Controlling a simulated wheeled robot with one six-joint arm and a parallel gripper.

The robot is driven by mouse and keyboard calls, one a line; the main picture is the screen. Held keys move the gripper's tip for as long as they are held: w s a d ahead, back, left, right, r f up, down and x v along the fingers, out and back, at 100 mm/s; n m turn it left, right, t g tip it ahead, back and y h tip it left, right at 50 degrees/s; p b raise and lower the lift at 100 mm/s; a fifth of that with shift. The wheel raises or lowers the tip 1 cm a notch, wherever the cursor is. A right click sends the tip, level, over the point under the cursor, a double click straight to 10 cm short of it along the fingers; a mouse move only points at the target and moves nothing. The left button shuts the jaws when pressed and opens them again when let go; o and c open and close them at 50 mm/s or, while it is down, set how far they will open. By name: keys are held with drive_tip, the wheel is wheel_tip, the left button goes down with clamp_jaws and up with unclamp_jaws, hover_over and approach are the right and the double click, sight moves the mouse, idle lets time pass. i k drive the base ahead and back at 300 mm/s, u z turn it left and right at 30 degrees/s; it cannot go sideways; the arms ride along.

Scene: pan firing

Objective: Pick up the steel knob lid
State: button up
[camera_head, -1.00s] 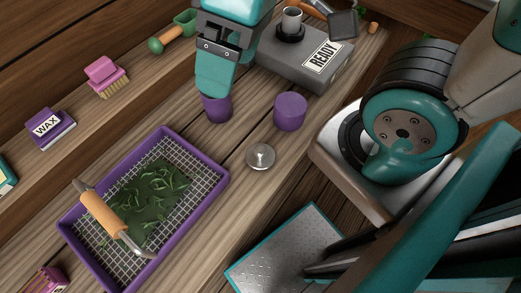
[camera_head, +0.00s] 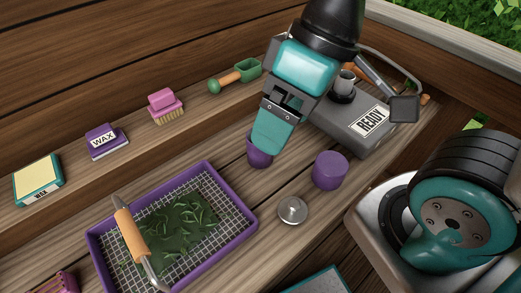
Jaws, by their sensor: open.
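The steel knob lid (camera_head: 292,210) is a small round silver disc with a knob on top. It lies flat on the wooden bench, right of the purple tray and in front of the purple cylinder. My gripper (camera_head: 268,138) points down above and to the left of the lid, apart from it, over a small purple cup (camera_head: 257,153). Its teal finger partly hides that cup, and I cannot tell whether they touch. My gripper is open, with no lid in it.
The purple cylinder (camera_head: 330,170) stands close behind the lid. The grey READY box (camera_head: 350,128) is behind it. The purple mesh tray (camera_head: 243,213) with green leaves and an orange-handled tool (camera_head: 131,238) is at left.

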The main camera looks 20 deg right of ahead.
sight(292, 210)
drive_tip(key=z, duration=0.3)
drive_tip(key=k, duration=0.85)
drive_tip(key=u, duration=0.75)
